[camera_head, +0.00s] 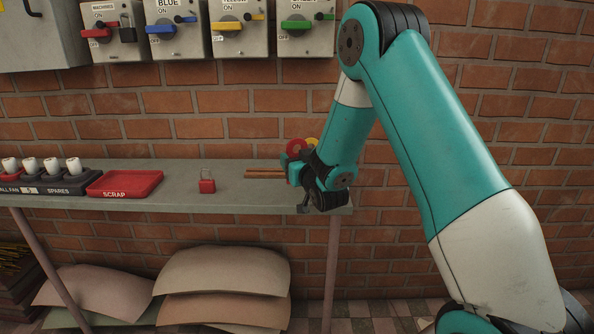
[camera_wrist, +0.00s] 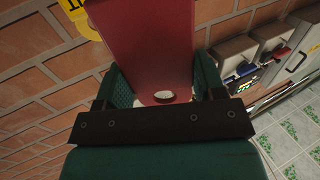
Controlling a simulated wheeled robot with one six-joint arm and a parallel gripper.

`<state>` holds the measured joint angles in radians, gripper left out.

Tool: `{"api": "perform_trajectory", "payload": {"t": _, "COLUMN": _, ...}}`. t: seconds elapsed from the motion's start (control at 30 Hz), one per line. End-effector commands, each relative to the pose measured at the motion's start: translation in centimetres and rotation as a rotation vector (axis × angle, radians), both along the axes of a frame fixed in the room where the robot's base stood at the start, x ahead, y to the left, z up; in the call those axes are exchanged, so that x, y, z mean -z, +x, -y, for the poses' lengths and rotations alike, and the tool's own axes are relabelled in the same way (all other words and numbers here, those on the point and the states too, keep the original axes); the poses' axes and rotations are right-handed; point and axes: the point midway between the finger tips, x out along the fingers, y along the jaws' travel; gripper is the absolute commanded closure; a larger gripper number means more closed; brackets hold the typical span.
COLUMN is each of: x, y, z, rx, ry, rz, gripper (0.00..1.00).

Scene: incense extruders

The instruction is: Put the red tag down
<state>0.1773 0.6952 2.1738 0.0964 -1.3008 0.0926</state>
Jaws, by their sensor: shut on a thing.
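In the wrist view, a flat red tag (camera_wrist: 150,45) sits between the two green fingers of my gripper (camera_wrist: 163,92). The gripper is shut on it, and a pale oval, perhaps a hole or eyelet, shows near the tag's held end. In the head view, my gripper (camera_head: 295,170) is above the right end of the grey shelf (camera_head: 230,198), close to the brick wall. A red round shape (camera_head: 296,147) shows just above the gripper; I cannot tell whether it is the held tag.
A red padlock (camera_head: 207,186), a red SCRAP tray (camera_head: 125,183) and a dark spares rack (camera_head: 60,188) stand left on the shelf. Brown rods (camera_head: 262,174) lie beside the gripper. Several switch boxes (camera_head: 238,38) hang above. Bare shelf lies between padlock and rods.

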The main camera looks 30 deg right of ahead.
Motion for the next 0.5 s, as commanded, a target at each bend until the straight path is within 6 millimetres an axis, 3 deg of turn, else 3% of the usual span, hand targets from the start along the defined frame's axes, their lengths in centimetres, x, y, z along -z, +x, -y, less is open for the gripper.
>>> {"api": "perform_trajectory", "payload": {"t": 0.03, "x": 1.62, "y": 0.01, "z": -0.04, "rx": -0.001, "ry": 0.0, "rz": -0.002, "gripper": 0.68}}
{"api": "perform_trajectory", "payload": {"t": 0.1, "x": 2.3, "y": 0.01, "z": -0.03, "rx": -0.001, "ry": -0.001, "rz": 0.0, "gripper": 0.68}}
{"api": "perform_trajectory", "payload": {"t": 0.5, "x": 2.58, "y": 0.01, "z": 0.02, "rx": 0.0, "ry": 0.0, "rz": 0.001, "gripper": 0.68}}
